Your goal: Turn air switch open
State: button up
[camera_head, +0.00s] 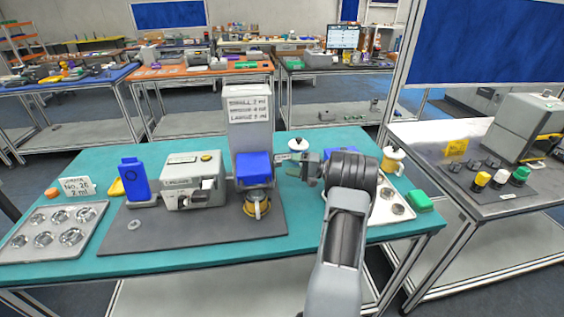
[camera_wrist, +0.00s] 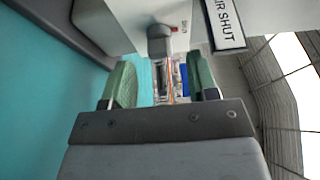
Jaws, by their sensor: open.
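The air switch is a grey knob (camera_wrist: 160,40) on the wall of a pale machine in the wrist view, with a red mark and small lettering beside it. A label (camera_wrist: 225,20) reading "IR SHUT", cut off at its edge, sits to its right. My gripper (camera_wrist: 162,80) has green pads and is open, with the knob just ahead between the fingers; I cannot tell whether they touch it. In the head view my gripper (camera_head: 308,166) is at the right side of the tall dispenser (camera_head: 248,125). The knob cannot be made out there.
A teal table (camera_head: 150,262) carries a grey mat (camera_head: 150,238), a muffin-style tray (camera_head: 60,252), a blue device (camera_head: 132,178) and a grey machine (camera_head: 193,180). A white-lidded pot (camera_head: 298,146) is close behind my gripper.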

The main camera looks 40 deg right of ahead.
aim_at(278, 164)
jog(key=shift+x, duration=1.75)
jog(key=c, duration=0.9)
